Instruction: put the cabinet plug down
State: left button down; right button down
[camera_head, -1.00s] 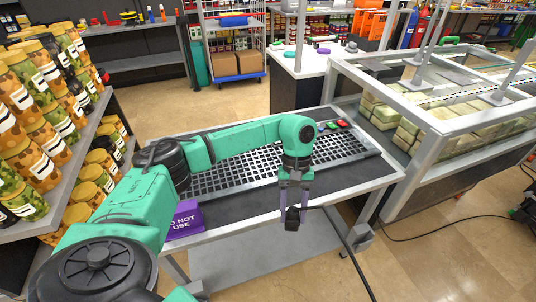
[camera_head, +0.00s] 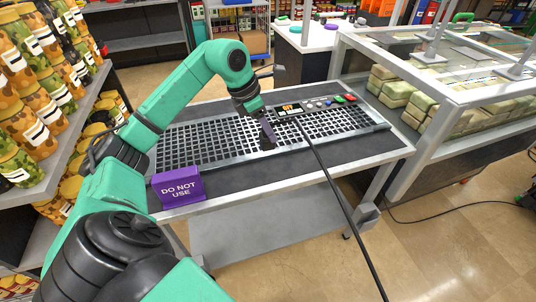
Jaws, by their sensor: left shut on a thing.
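My left gripper (camera_head: 267,132) is over the perforated metal grid of the work table, pointing down. It is shut on the black cabinet plug (camera_head: 266,146), which is small and dark against the grid. I cannot tell whether the plug touches the grid. A black cable (camera_head: 341,206) runs from the panel area at the back of the table over the front edge and down to the floor. Its upper end near the gripper is hard to make out. My right gripper is not in view.
The table (camera_head: 370,165) has a control panel (camera_head: 310,106) with buttons at its back. A purple "DO NOT USE" block (camera_head: 178,187) stands at the front left. Shelves with camouflage-patterned jars (camera_head: 30,90) are at left; a framed glass-topped case (camera_head: 450,75) is at right.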

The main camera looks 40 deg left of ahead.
pick_arm(q)
notch_tip(320, 180, down, 11)
jog(key=shift+d+r+p, duration=0.1)
jog(key=shift+p, duration=0.35)
jog(key=shift+w+f, duration=0.1)
jog(key=shift+f, duration=0.1)
jog(key=shift+c, duration=1.8)
grip_release()
jog(key=shift+r, duration=0.2)
jog(key=shift+a+r, duration=0.2)
jog(key=shift+r, duration=0.05)
jog(key=b+v, duration=0.2)
jog(key=v, duration=0.9)
jog(key=shift+r, duration=0.2)
